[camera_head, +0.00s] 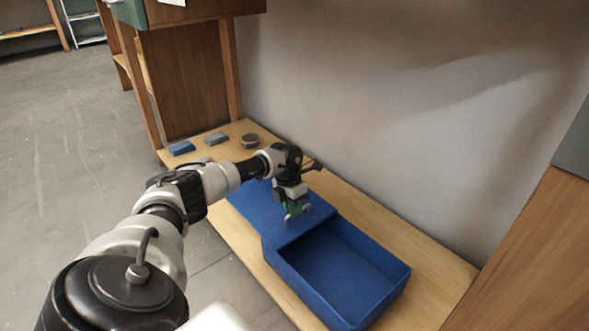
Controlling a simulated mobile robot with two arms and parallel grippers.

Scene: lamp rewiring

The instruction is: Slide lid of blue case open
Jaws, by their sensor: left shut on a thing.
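The blue case (385,288) stands on the wooden bench, with its open inside showing at the front right. Its flat blue lid (255,208) is displaced toward the back left and reaches beyond the case there, still over the case's back left end. My left gripper (294,213) points down at the lid's upper face, near its front right part, and is shut on the lid. The exact part between the fingers is hidden by the gripper. The visible inside of the case looks empty. My right gripper is not in view.
The wooden bench (425,262) runs along a grey wall. A blue block (182,147), a grey block (216,138) and a round grey tin (250,141) sit at its back end. Wooden cabinets stand at the back left and the right edge. Bare floor lies left.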

